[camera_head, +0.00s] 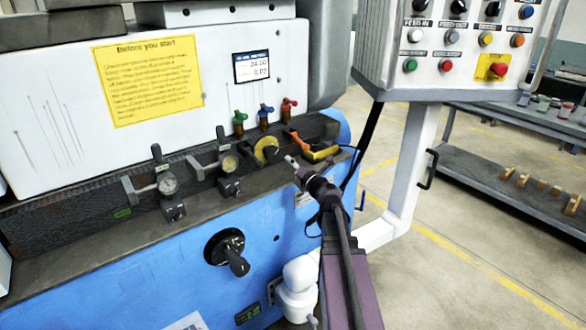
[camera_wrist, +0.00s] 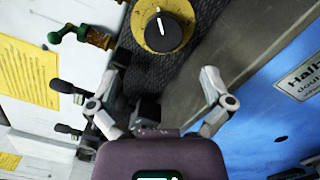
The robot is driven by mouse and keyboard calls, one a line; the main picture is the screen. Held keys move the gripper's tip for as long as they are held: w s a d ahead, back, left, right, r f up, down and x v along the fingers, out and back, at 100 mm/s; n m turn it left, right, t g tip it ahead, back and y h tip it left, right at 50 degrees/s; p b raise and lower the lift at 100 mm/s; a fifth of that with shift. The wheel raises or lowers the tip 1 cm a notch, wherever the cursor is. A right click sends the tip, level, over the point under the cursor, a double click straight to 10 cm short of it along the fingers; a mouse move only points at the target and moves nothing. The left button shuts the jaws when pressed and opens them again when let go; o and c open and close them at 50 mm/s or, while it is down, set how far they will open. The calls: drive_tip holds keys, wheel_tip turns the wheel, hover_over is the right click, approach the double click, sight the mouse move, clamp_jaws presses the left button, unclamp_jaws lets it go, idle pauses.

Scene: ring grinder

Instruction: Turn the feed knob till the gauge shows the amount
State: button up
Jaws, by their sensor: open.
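A black knob with a white pointer line sits on a round yellow plate (camera_head: 266,150) on the machine's dark ledge; the knob (camera_wrist: 163,32) shows at the top of the wrist view. No label shows which knob is the feed knob. My gripper (camera_head: 293,164) is to the right of the yellow plate, apart from it. In the wrist view my gripper (camera_wrist: 161,78) is open and empty, its fingers spread below the knob.
Green, blue and red valves (camera_head: 264,112) stand behind the ledge. A digital display (camera_head: 251,66) is on the white panel. A black crank handle (camera_head: 226,248) is on the blue front. A control box (camera_head: 455,50) hangs at right.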

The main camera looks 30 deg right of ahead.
drive_tip(key=s+a+f+m+g+h, duration=0.45)
drive_tip(key=f+m, duration=0.25)
drive_tip(key=m, duration=0.4)
drive_tip(key=s+a+f+m+g+h, duration=0.35)
drive_tip(key=f+m+g, duration=0.25)
drive_tip(key=m, duration=0.5)
drive_tip(key=s+a+f+m+g+y, duration=0.1)
drive_tip(key=s+a+f+g+y, duration=0.2)
drive_tip(key=s+a, duration=0.3)
drive_tip(key=s+a+f+m+g+y, duration=0.2)
drive_tip(key=s+a+g, duration=0.3)
drive_tip(key=a, duration=0.6)
drive_tip(key=shift+s+a+f+y, duration=0.3)
drive_tip(key=shift+s+f+y, duration=0.4)
drive_tip(key=shift+s, duration=0.25)
